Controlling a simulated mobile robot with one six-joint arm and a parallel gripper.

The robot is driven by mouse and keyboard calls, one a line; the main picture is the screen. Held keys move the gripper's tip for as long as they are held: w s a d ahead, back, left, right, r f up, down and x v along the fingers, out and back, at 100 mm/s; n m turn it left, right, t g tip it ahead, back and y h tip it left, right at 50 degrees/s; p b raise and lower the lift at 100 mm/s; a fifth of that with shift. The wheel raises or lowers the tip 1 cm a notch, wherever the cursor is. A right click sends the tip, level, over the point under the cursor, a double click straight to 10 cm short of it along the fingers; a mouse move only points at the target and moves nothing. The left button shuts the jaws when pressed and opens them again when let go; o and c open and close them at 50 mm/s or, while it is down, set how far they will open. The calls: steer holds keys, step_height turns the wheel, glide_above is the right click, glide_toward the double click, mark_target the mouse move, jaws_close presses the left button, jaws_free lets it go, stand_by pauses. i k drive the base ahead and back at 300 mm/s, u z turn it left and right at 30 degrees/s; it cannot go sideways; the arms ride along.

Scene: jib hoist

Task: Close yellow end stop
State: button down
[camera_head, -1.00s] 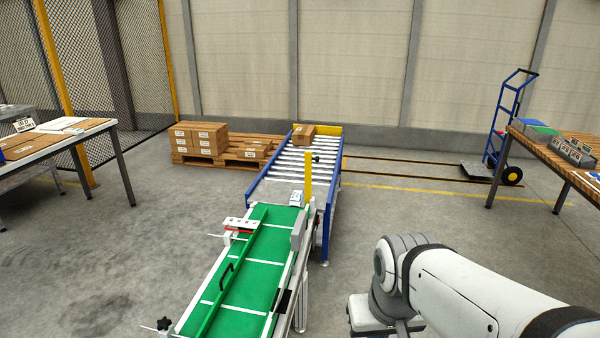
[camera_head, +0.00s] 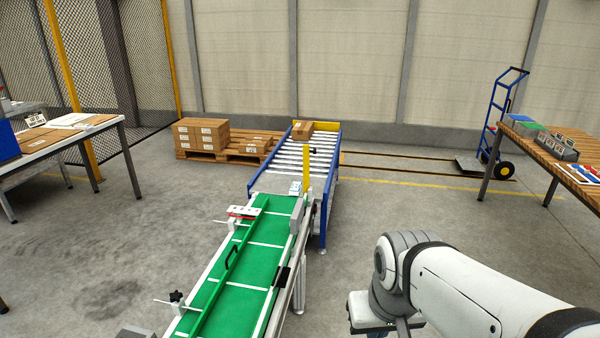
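A yellow bar (camera_head: 306,170) stands upright at the right side of the joint between the green belt conveyor (camera_head: 247,265) and the blue-framed roller conveyor. A black knob (camera_head: 312,150) shows beside its upper part. It does not lie across the conveyor. A yellow plate (camera_head: 326,127) also shows across the far end of the roller conveyor (camera_head: 300,160), behind a cardboard box (camera_head: 302,130). I cannot tell for certain which of the two is the end stop. My white arm fills the lower right, apart from the conveyor. My gripper is not visible.
A pallet (camera_head: 262,151) with stacked boxes stands left of the roller conveyor. Tables stand at the left (camera_head: 75,140) and right (camera_head: 530,148). A blue hand truck (camera_head: 495,125) stands by the back wall. Floor is clear right of the conveyor.

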mark_target(306, 151)
steer(key=u, duration=0.05)
steer(key=k, duration=1.15)
steer(key=z, duration=0.85)
steer(key=i, duration=1.55)
steer(key=u, duration=0.3)
steer(key=i, duration=1.2)
steer(key=u, duration=0.95)
steer(key=k, duration=0.8)
steer(key=u, duration=0.15)
steer(key=i, duration=0.9)
steer(key=z, duration=0.1)
